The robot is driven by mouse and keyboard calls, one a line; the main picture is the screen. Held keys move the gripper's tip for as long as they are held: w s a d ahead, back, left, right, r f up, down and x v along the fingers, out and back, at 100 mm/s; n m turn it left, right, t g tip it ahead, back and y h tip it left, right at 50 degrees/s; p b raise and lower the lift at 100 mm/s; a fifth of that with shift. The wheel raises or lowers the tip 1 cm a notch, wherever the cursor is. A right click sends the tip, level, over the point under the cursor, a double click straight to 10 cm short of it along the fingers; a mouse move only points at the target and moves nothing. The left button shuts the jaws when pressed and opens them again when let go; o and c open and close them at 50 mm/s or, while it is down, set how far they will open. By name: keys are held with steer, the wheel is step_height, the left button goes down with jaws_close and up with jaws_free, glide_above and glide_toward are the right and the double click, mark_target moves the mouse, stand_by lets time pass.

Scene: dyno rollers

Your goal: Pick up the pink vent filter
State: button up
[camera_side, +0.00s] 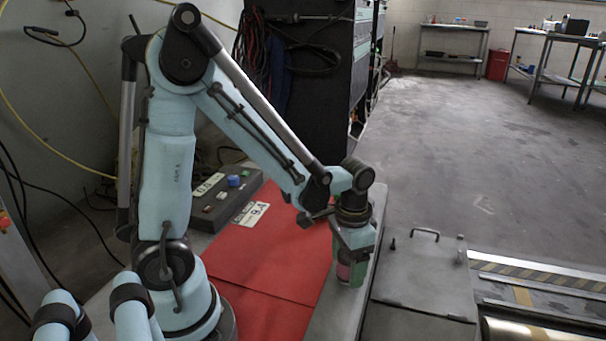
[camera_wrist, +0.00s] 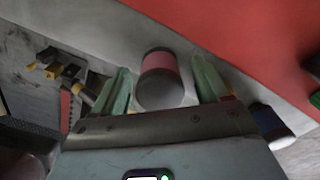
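The pink vent filter (camera_wrist: 161,66) is a short cylinder with a pink band and dark grey ends. In the wrist view it lies between the two green fingers of my gripper (camera_wrist: 162,80), with a narrow gap on each side. My gripper is open. In the side view my gripper (camera_side: 350,272) points down at the grey strip beside the red mat, and a bit of the pink filter (camera_side: 343,271) shows by the fingers. The rest of the filter is hidden there by the fingers.
A blue and white cylinder (camera_wrist: 270,121) lies to the right of my gripper in the wrist view. Tools (camera_wrist: 70,80) lie to its left. The red mat (camera_side: 275,245) is flat and mostly bare. A grey metal lid with a handle (camera_side: 424,275) is right of my gripper.

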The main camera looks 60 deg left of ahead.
steer(key=c, duration=1.1)
steer(key=shift+r, duration=0.15)
